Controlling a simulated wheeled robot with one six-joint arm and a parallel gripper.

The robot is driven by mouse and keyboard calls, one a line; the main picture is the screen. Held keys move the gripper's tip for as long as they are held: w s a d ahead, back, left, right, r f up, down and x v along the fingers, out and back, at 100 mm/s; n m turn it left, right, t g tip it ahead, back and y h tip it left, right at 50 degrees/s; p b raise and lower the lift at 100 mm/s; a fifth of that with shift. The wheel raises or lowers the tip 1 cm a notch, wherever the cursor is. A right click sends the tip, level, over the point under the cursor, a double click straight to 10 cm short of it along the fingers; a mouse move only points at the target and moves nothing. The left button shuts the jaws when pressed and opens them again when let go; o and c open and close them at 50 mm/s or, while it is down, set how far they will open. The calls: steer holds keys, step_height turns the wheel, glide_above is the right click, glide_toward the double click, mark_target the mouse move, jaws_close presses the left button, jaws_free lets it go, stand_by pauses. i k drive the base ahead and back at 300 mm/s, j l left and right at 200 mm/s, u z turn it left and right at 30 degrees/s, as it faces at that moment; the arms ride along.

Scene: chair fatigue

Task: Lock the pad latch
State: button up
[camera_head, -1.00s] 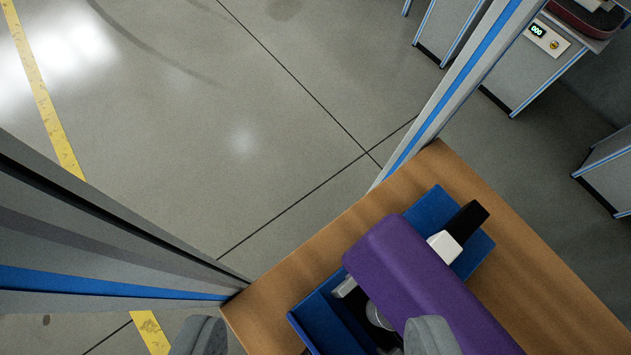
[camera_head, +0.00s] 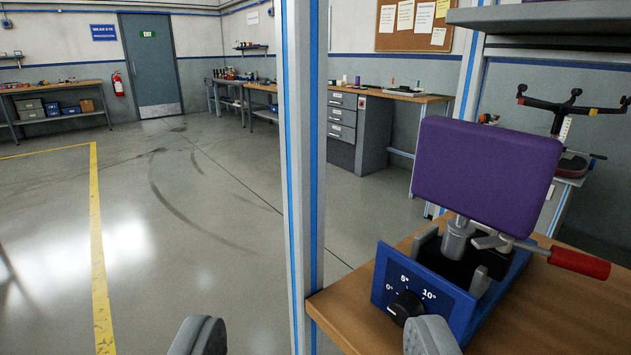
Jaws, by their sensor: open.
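A purple pad (camera_head: 487,180) sits tilted on a metal post above a blue base (camera_head: 428,290) on the wooden bench top. The base front carries a black knob (camera_head: 405,306) with marks 0°, 5° and 10°. A lever with a red handle (camera_head: 578,263) sticks out to the right below the pad. I cannot tell whether this lever is the pad latch, or whether it is locked. My gripper (camera_head: 315,338) is open and empty at the bottom of the view. Its right finger overlaps the lower right of the knob in the picture; contact cannot be told.
A grey upright post with blue stripes (camera_head: 303,150) stands left of the bench top (camera_head: 360,305). A shelf (camera_head: 545,20) hangs above the pad. Behind right is a black stand with arms (camera_head: 570,105). Open floor (camera_head: 190,240) lies to the left.

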mark_target(586, 266)
steer(key=i+j+u, duration=0.1)
steer(key=j+u, duration=0.2)
steer(key=i+j+u, duration=0.15)
steer(key=j+u, duration=0.15)
steer(key=i+j+u, duration=0.65)
steer(key=i+z, duration=0.45)
steer(key=i+j+z, duration=0.2)
steer(key=i+z, duration=0.25)
steer(key=i+l+z, duration=0.1)
steer(key=z, duration=0.35)
steer(key=i+z, duration=0.2)
steer(key=z, duration=0.25)
steer(key=i+z, duration=0.15)
steer(key=z, duration=0.35)
steer(key=i+z, duration=0.2)
steer(key=z, duration=0.25)
steer(key=i+j+z, duration=0.1)
steer(key=i+z, duration=0.15)
steer(key=z, duration=0.15)
